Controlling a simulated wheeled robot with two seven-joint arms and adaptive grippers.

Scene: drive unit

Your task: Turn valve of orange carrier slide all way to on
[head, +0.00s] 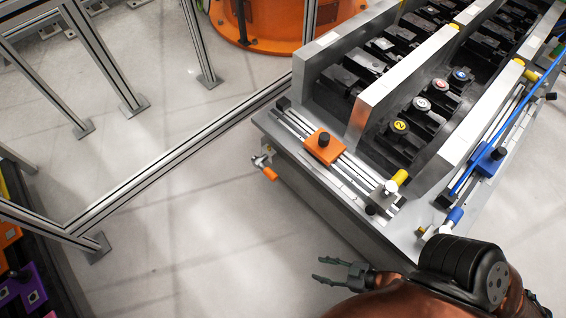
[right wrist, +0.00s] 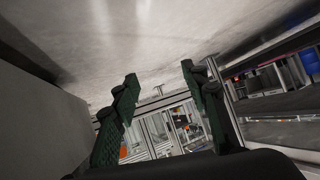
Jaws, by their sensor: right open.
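The orange carrier slide (head: 324,147) sits on silver rails at the near left corner of the drive unit, with a black knob on top. A small valve with an orange handle (head: 270,173) sticks out from the unit's left side, below and left of the slide. My right gripper (head: 321,270) is open and empty in the head view, low in front of the unit. It is well below and to the right of the orange handle, apart from it. Its two dark fingers also show spread in the right wrist view (right wrist: 158,73), with nothing between them. My left gripper is out of view.
A yellow-handled valve (head: 400,177) and a blue-handled valve (head: 455,216) are on the unit's near side. A blue slide (head: 489,158) sits further right. Aluminium frame posts (head: 180,150) stand left. The floor between frame and unit is clear.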

